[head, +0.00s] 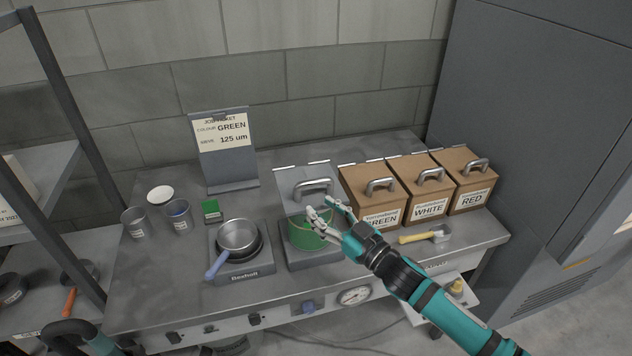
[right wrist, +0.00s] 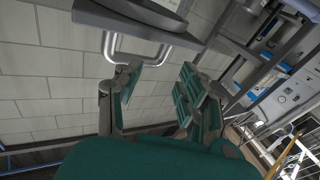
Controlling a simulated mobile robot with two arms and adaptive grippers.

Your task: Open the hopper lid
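The grey lid (head: 296,195) with a metal loop handle (head: 313,186) sits over the round green hopper (head: 303,236) in the middle of the bench. The lid slopes down from its back edge. Its front edge is partly hidden, so I cannot tell whether it is fully closed. My right gripper (head: 330,212) is open and empty, just in front of and below the handle. In the right wrist view, the handle (right wrist: 112,45) is just beyond the fingertips of my right gripper (right wrist: 160,78), nearer the left finger, and not clasped. My left gripper is not in view.
Brown bins labelled GREEN (head: 368,207), WHITE (head: 418,199) and RED (head: 478,190) stand close at the right. A pan (head: 238,235) sits on a scale to the left. A brush (head: 428,236) lies at the front right. The bench's left front is clear.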

